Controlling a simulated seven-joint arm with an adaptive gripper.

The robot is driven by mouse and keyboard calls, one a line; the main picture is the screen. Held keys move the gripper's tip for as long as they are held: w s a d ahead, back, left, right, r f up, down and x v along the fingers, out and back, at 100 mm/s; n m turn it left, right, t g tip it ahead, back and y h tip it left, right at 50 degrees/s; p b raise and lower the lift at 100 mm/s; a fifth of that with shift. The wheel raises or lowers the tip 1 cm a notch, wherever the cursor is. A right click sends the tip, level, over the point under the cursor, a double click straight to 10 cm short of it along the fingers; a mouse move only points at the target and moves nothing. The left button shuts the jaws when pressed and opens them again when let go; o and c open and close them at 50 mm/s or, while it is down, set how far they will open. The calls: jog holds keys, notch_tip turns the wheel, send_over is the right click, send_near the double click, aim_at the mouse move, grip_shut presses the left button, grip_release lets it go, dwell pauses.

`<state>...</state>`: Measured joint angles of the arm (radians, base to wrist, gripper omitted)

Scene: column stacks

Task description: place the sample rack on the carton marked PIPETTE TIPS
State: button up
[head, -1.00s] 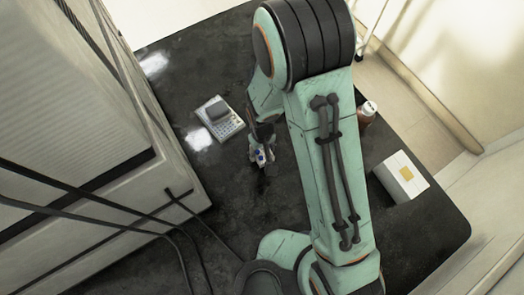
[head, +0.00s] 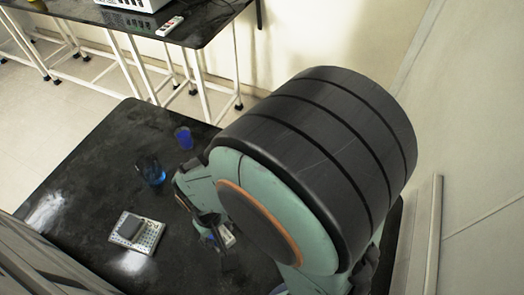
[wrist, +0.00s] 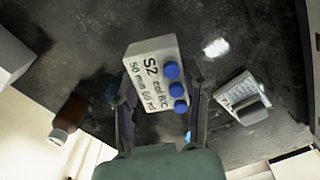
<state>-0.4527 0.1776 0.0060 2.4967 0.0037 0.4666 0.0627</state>
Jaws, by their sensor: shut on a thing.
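The sample rack (wrist: 150,70) is a pale block with blue caps and dark lettering that begins "S2". My gripper (wrist: 160,92) is shut on it, with one finger on each side in the wrist view. In the head view the rack (head: 227,236) shows only in part beside my gripper (head: 217,236), over the dark table; my arm covers much of it. A white box (wrist: 12,58) is at the left edge of the wrist view. No PIPETTE TIPS marking can be read on it, so I cannot tell whether it is that carton.
A perforated white tray with a grey block (head: 130,228) stands on the dark table (head: 85,185). A blue glass (head: 151,172) and a blue cup (head: 183,138) stand farther back. A brown bottle (wrist: 70,113) is at left in the wrist view. Another bench (head: 190,22) stands beyond.

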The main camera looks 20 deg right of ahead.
jog(key=s+d+r+m, duration=0.35)
jog(key=d+m, duration=0.35)
jog(key=d, duration=0.3)
jog(key=s+d+r+m, duration=0.2)
jog(key=d+r+m, duration=0.35)
jog(key=d, duration=0.45)
jog(key=shift+m, duration=0.55)
jog(key=w+d+f, duration=0.2)
jog(key=w+f, duration=0.1)
jog(key=w+d+f, duration=0.3)
jog(key=w, duration=0.1)
jog(key=w+d+f, duration=0.3)
jog(key=f, duration=0.1)
jog(key=shift+w+d+f, duration=0.1)
jog(key=shift+w+d, duration=0.05)
jog(key=shift+d, duration=0.1)
jog(key=shift+w+d+f, duration=0.1)
jog(key=shift+f, duration=0.85)
jog(key=shift+w+d+f, duration=0.1)
jog(key=shift+f, duration=0.8)
jog(key=shift+f, duration=0.15)
jog(key=o, duration=1.2)
jog(key=shift+c, duration=0.2)
